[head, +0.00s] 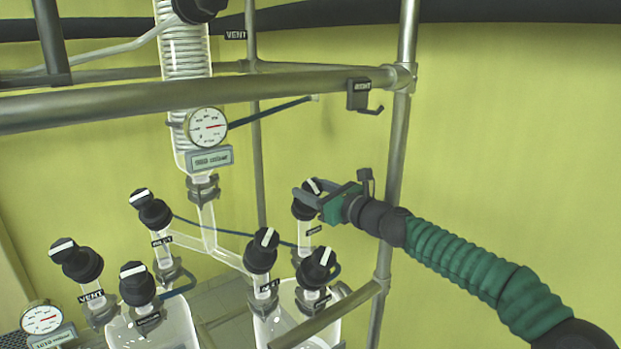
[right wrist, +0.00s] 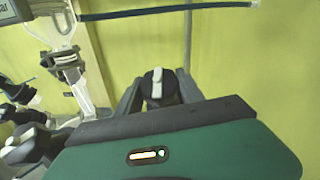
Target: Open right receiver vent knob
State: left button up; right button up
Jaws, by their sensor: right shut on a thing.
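The knob in my right gripper (head: 318,195) is black with a white pointer bar. This knob (head: 311,186) tops a glass neck at the back of the right receiver (head: 296,300), and its label is too small to read. The gripper comes in from the right and its fingers are shut around the knob. In the right wrist view the knob (right wrist: 156,87) sits between the two fingers, with its white bar close to upright in the picture. The fingers partly hide the knob's sides in the head view. My left gripper is not in view.
Two other black knobs (head: 261,249) (head: 317,266) stand close in front on the right receiver. The left receiver (head: 150,330) has several similar knobs. A metal rail (head: 200,97) crosses above, and an upright post (head: 395,150) stands behind my right arm. A pressure gauge (head: 207,127) hangs on the column.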

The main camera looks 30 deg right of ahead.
jog(key=shift+d+r+n+y+p, duration=0.15)
jog(key=shift+r+n+y+p, duration=0.2)
jog(key=shift+r+n+y, duration=0.1)
jog(key=shift+f+n+g+y, duration=0.25)
jog(key=shift+f+g, duration=0.05)
jog(key=o, duration=1)
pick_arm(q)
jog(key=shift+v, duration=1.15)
pick_arm(e)
jog(key=o, duration=0.4)
jog(key=shift+s, duration=0.15)
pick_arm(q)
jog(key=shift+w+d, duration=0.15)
